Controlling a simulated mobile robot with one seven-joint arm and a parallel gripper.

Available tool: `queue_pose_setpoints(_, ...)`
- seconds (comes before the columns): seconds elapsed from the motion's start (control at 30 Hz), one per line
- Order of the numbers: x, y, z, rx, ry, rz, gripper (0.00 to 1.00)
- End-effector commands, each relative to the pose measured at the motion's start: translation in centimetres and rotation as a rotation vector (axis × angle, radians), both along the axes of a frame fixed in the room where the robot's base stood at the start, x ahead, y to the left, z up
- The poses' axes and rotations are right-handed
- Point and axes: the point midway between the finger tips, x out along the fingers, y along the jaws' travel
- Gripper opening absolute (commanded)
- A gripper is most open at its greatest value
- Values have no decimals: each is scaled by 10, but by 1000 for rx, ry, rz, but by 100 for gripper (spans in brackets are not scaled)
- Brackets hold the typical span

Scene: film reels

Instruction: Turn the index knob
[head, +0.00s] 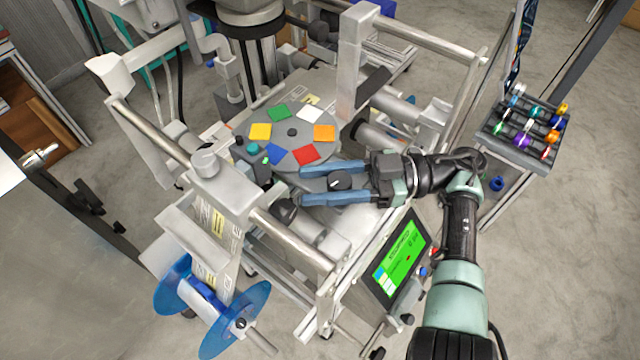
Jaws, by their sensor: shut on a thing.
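The index knob (340,182), a small black knob with a white pointer mark, sits on the machine just in front of a grey round disc (293,148). The disc carries several coloured square patches and a small black hub. My gripper (303,184) reaches in from the right with its two long blue fingers on either side of the knob, one behind it and one in front. It is shut on the knob, which shows between the fingers. The fingertips extend left past the knob. The exact contact is too small to make out.
A green-lit screen (397,262) stands below my gripper. Metal rollers and posts frame the machine. A blue-flanged reel (178,287) hangs at the lower left. A rack of coloured spools (523,128) stands at the right. A small teal button (253,147) is left of the disc.

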Motion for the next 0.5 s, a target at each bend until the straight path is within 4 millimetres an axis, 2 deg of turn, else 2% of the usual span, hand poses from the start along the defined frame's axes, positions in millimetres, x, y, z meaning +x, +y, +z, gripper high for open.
queue_pose_setpoints(0.5, -2, 1, 0, 2, 0, 38, 0)
